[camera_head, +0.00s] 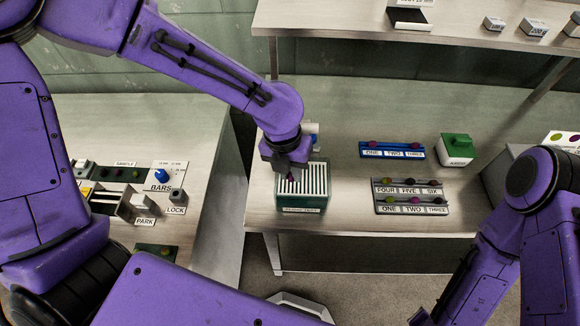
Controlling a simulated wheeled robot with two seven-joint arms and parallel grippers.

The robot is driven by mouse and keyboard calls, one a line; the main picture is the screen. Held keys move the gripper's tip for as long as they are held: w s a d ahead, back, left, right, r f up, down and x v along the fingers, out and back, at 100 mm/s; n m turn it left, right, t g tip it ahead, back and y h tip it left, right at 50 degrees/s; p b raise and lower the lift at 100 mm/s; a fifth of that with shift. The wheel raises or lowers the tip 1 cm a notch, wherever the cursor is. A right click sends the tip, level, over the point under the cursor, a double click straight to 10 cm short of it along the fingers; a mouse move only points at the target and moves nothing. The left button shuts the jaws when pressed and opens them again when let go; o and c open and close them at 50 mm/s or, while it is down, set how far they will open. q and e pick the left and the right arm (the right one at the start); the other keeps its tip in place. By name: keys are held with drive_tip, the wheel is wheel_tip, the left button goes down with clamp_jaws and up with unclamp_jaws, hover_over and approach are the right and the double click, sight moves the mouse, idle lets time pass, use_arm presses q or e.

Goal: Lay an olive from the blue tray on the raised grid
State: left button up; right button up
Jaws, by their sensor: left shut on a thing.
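The raised grid (317,181) is a block of pale parallel bars with dark slots in a green frame, on the middle bench. My left gripper (290,174) is directly over its left part, pointing down, shut on a small dark purple olive (290,178). The olive is mostly hidden by the fingers, and I cannot tell whether it touches the bars. My right gripper is out of view.
A grey tray (411,209) with several olives in two labelled rows lies right of the grid. A green-topped box (457,146) stands behind it. A control panel with a blue BARS knob (160,176) is on the left bench. A shelf (440,35) runs above the back.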

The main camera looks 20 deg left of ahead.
use_arm(q)
drive_tip(key=o, duration=1)
drive_tip(key=shift+o, duration=0.8)
drive_tip(key=shift+d, duration=0.15)
drive_tip(key=shift+c, duration=0.2)
